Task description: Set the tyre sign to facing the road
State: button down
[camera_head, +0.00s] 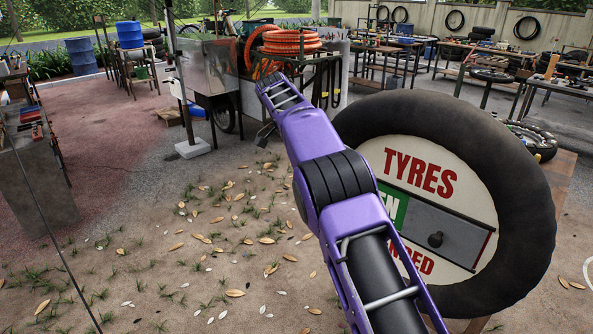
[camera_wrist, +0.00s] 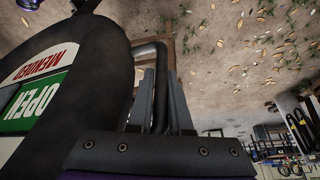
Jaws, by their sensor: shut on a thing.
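The tyre sign (camera_head: 520,170) is a big black tyre around a cream board with red "TYRES" lettering, standing upright at the right in the head view. Its lettered face is turned toward my head camera. In the wrist view the tyre sign (camera_wrist: 95,75) fills the left, upside down. My gripper (camera_wrist: 161,75) is shut on a dark bent tube handle (camera_wrist: 160,95) next to the tyre.
A glass-sided cart (camera_head: 207,65) with an orange hose coil (camera_head: 290,38) stands at the back. Workbenches (camera_head: 380,65) with tyres line the back right. A grey counter (camera_head: 42,165) is at the left. Leaf-strewn ground (camera_head: 170,260) left of my arm is open.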

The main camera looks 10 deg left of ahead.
jog(key=shift+w+d+f, duration=0.1)
jog(key=shift+w+d, duration=0.8)
jog(key=shift+d, duration=0.2)
jog(key=shift+d+f, duration=0.1)
jog(key=c, duration=0.9)
grip_release()
jog(key=shift+s+d, duration=0.1)
jog(key=shift+d, duration=0.05)
jog(key=shift+o, duration=0.3)
jog(key=shift+a+r, duration=0.2)
jog(key=shift+r, duration=0.1)
jog(key=s+a, duration=0.7)
jog(key=a, duration=0.3)
jog(key=shift+a+r, duration=0.2)
jog(key=shift+r, duration=0.2)
